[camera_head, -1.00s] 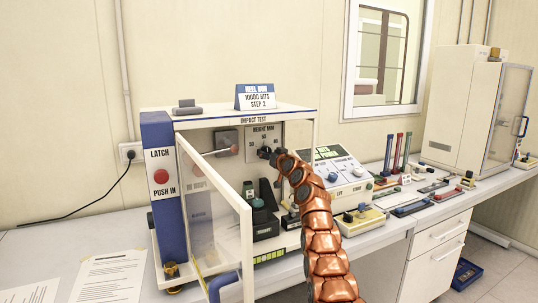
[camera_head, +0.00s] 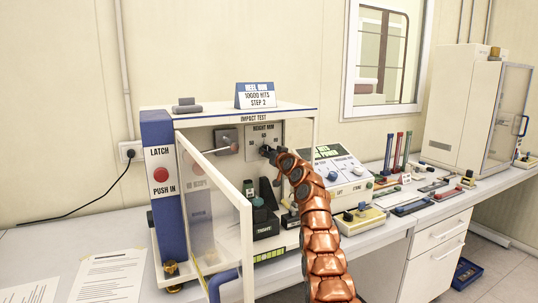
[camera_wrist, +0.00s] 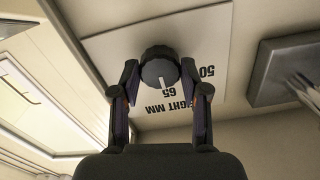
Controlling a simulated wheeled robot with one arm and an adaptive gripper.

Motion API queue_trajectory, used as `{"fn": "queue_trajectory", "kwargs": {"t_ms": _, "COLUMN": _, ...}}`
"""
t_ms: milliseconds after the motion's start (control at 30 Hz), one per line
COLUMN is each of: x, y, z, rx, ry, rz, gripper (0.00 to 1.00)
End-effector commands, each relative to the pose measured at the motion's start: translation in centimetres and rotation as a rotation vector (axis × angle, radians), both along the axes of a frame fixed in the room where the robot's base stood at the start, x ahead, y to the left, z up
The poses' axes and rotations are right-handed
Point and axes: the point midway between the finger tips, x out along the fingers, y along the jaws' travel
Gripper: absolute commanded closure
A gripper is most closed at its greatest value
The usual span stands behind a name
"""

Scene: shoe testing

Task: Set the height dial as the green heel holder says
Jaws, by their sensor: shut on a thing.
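The height dial (camera_wrist: 160,68) is a dark round knob with a white pointer mark on a white plate (camera_wrist: 218,40). In the wrist view, the picture is turned over. The mark points at the 65; 50 shows to the right. My gripper (camera_wrist: 160,80) has a finger on each side of the knob and is shut on it. In the head view my gripper (camera_head: 268,152) hides most of the knob. A dark green piece (camera_head: 257,202) stands inside the tester on a black block (camera_head: 266,230). Its lettering is too small to read surely.
The tester's clear door (camera_head: 218,215) stands open at the left. A card (camera_head: 259,97) on top reads heel run, 10000 hits, step 2. A control box (camera_head: 340,172) stands close to the right of my arm. Upright coloured bars (camera_head: 407,148) stand farther right.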

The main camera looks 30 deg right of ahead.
Motion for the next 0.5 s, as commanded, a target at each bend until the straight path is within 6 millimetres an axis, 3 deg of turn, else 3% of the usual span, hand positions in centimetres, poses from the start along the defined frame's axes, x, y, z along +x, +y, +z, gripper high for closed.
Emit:
{"fn": "queue_trajectory", "kwargs": {"t_ms": 133, "x": 0.0, "y": -0.08, "z": -0.13, "rx": 0.0, "ry": 0.002, "rz": -0.001, "gripper": 0.9}}
{"fn": "queue_trajectory", "kwargs": {"t_ms": 167, "x": -0.01, "y": -0.09, "z": -0.13, "rx": 0.0, "ry": 0.002, "rz": -0.001, "gripper": 0.54}}
{"fn": "queue_trajectory", "kwargs": {"t_ms": 400, "x": -0.01, "y": -0.07, "z": -0.09, "rx": 0.0, "ry": 0.001, "rz": -0.001, "gripper": 0.3}}
{"fn": "queue_trajectory", "kwargs": {"t_ms": 500, "x": 0.0, "y": -0.06, "z": -0.07, "rx": -0.001, "ry": 0.001, "rz": -0.001, "gripper": 0.3}}
